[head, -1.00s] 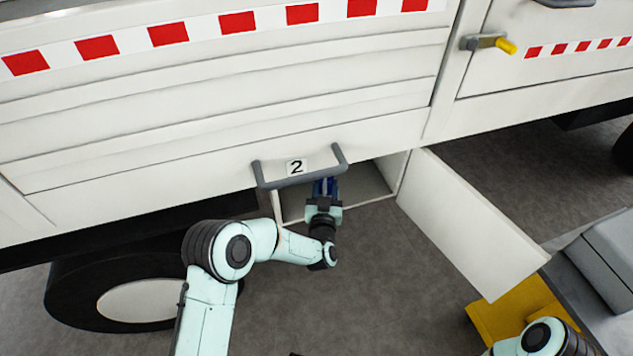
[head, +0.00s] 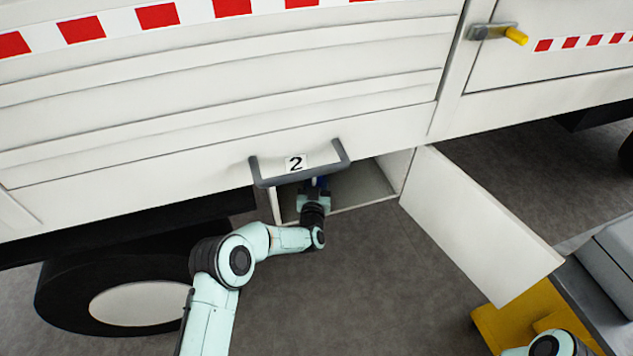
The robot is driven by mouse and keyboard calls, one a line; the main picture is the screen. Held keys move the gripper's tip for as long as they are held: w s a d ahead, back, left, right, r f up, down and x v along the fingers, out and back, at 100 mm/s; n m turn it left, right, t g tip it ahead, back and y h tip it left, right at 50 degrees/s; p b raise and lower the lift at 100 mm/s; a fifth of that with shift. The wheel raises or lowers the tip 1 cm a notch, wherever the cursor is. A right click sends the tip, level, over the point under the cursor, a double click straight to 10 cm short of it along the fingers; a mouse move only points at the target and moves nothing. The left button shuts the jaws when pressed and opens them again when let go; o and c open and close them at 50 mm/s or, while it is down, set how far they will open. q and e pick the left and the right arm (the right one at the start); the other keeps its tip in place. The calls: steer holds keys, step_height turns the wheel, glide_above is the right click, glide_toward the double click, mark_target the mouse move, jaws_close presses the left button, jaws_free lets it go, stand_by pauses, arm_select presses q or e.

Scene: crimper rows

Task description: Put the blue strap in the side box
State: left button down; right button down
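The side box (head: 362,186) is an open compartment low in the white vehicle's side, under the number 2 plate. Its white door (head: 480,225) hangs open to the right. My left gripper (head: 316,188) reaches into the left part of the box opening. A small bit of the blue strap (head: 321,181) shows at its fingertips, inside the box; the rest is hidden by the gripper and the grey handle. Whether the fingers are closed on it cannot be seen. My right arm shows only in part at the bottom right, its gripper out of view.
A grey handle (head: 300,178) juts out just above the left part of the box opening. A black wheel (head: 130,290) is at the left. A yellow object (head: 535,305) and a grey case (head: 610,260) are at the lower right. The floor before the box is clear.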

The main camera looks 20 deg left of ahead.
arm_select(q)
steer(key=shift+r, duration=0.15)
steer(key=c, duration=0.6)
jaws_free()
steer(key=shift+f, duration=0.2)
